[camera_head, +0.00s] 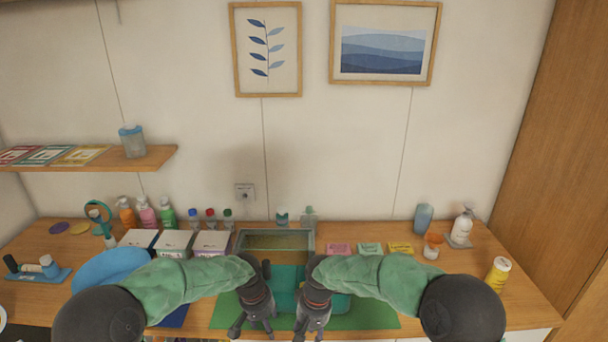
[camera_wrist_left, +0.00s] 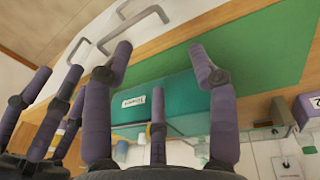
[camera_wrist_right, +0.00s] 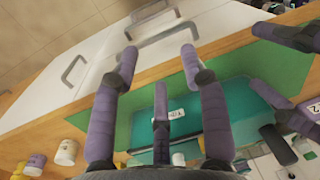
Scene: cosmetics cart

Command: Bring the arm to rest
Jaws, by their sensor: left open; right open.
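My left gripper (camera_head: 254,332) and right gripper (camera_head: 311,332) hang side by side over the front of the cart top, with a small gap between them. Both are open and empty; the spread fingers of the left one (camera_wrist_left: 160,70) and the right one (camera_wrist_right: 160,68) show in their own wrist views. Each wrist view also shows fingers of the other gripper close by. A green mat (camera_head: 375,316) lies below them. A teal box with a white label (camera_wrist_left: 175,104) stands on it; the arms partly hide it in the head view.
White boxes (camera_head: 174,243) and several bottles (camera_head: 146,214) stand to the left. A blue round thing (camera_head: 108,266) is behind my left arm. A yellow bottle (camera_head: 498,273) and a pump bottle (camera_head: 462,225) stand right.

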